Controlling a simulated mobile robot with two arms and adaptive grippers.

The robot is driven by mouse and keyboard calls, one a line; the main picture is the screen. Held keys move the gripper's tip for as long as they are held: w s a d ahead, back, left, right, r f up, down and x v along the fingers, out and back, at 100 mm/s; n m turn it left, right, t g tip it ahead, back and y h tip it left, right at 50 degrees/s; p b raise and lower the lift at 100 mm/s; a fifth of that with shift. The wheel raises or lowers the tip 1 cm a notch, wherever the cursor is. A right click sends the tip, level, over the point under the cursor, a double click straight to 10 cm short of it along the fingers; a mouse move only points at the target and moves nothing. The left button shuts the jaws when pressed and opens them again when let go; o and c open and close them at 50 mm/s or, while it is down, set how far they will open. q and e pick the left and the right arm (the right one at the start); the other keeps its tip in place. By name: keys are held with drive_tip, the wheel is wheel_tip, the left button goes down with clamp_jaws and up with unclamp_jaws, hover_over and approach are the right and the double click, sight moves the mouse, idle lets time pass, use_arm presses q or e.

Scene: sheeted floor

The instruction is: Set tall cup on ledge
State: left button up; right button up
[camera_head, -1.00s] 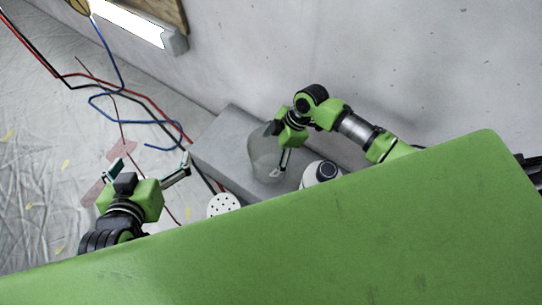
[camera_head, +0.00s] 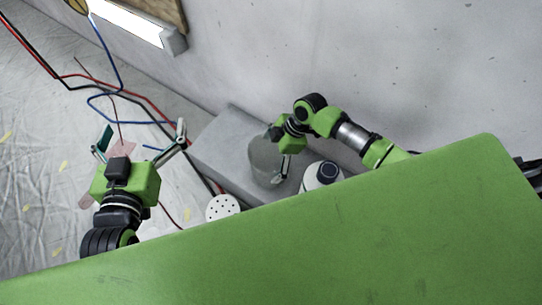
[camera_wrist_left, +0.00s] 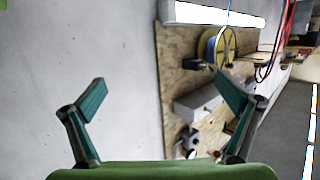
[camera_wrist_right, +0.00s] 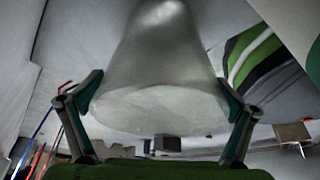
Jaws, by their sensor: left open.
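The tall cup (camera_head: 262,160) is translucent grey and shows over the grey ledge (camera_head: 215,150) by the wall. My right gripper (camera_head: 280,165) has its fingers on either side of the cup and appears shut on it. In the right wrist view the cup (camera_wrist_right: 160,55) fills the space between the fingers (camera_wrist_right: 160,95), its wide end toward the camera. I cannot tell whether the cup touches the ledge. My left gripper (camera_head: 142,140) is open and empty, left of the ledge above the floor; its spread fingers show in the left wrist view (camera_wrist_left: 160,95).
A white round container with a dark cap (camera_head: 322,174) stands close right of the cup. A white perforated disc (camera_head: 222,206) is at the ledge's front. Red, blue and black cables (camera_head: 75,80) cross the sheeted floor. A bright lamp (camera_head: 130,22) is at the upper left.

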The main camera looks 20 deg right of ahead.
use_arm(q)
drive_tip(key=s+a+f+g+y+p, duration=0.1)
drive_tip(key=s+a+f+g+p, duration=0.1)
drive_tip(key=s+f+g, duration=0.3)
drive_tip(key=s+a+f+g+y+p, duration=0.2)
drive_tip(key=s+a+f+g, duration=0.2)
drive_tip(key=s+f, duration=0.5)
drive_tip(key=s+g, duration=0.2)
drive_tip(key=s, duration=0.1)
drive_tip(key=shift+n, duration=0.3)
use_arm(e)
drive_tip(key=v, duration=1.2)
use_arm(q)
drive_tip(key=shift+a+f, duration=0.1)
use_arm(e)
drive_tip(key=shift+r, duration=0.15)
